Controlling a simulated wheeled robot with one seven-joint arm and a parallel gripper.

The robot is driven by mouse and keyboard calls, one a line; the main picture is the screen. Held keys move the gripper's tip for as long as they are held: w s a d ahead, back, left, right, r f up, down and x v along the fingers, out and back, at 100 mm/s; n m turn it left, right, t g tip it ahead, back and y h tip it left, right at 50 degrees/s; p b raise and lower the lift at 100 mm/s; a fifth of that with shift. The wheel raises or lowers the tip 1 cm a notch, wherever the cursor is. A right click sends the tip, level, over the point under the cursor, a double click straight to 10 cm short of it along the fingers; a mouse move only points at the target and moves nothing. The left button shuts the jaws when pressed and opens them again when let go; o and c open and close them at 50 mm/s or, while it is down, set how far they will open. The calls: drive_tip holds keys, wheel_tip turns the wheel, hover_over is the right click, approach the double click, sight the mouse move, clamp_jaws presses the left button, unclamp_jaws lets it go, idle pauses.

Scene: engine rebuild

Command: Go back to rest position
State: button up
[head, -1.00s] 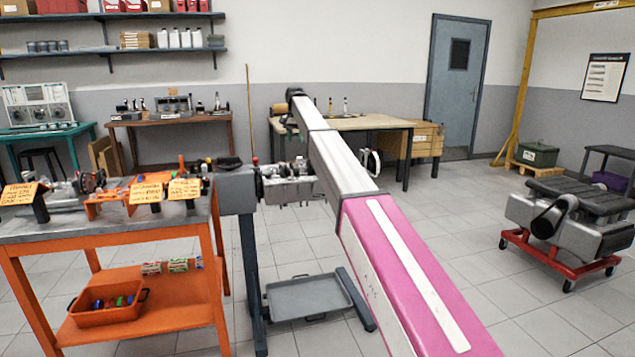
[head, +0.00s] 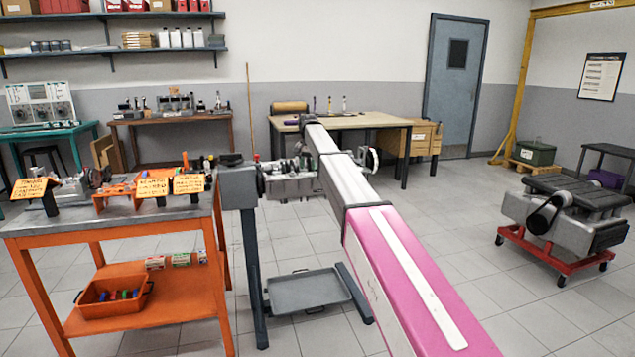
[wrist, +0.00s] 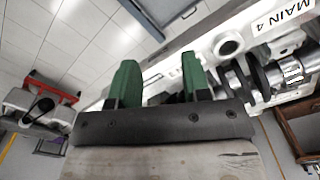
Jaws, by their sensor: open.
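My gripper shows in the wrist view (wrist: 160,85) as two green fingers on a dark bar, set apart with nothing between them. Beyond the fingers, the wrist view shows a pale engine block (wrist: 215,45) marked "MAIN 4", with a shiny crankshaft (wrist: 275,72) at the right. I cannot tell how far the fingers are from the block. In the head view my arm reaches from the bottom right towards the engine block (head: 290,185) on its stand. My gripper's fingers are not visible in the head view.
An orange workbench (head: 75,230) with parts and orange note cards stands at the left. A grey drip tray (head: 308,290) lies under the engine stand. A red dolly (head: 555,258) carries another engine at the right. The floor between the tray and the dolly looks clear.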

drive_tip(key=s+d+f+n, duration=0.1)
drive_tip(key=s+d+f, duration=0.5)
drive_tip(key=s+f, duration=0.45)
drive_tip(key=s+d+f, duration=0.7)
drive_tip(key=s+f, duration=0.2)
drive_tip(key=f, duration=0.2)
drive_tip(key=s+d+f, duration=0.3)
drive_tip(key=s+f, duration=0.1)
drive_tip(key=s, duration=0.5)
drive_tip(key=s+d+f+n, duration=0.1)
drive_tip(key=s+d+f, duration=0.2)
drive_tip(key=s, duration=0.6)
drive_tip(key=s+d+f, duration=0.4)
drive_tip(key=s+f, duration=0.2)
drive_tip(key=s, duration=0.3)
drive_tip(key=shift+s+f+n, duration=0.3)
drive_tip(key=shift+s, duration=0.1)
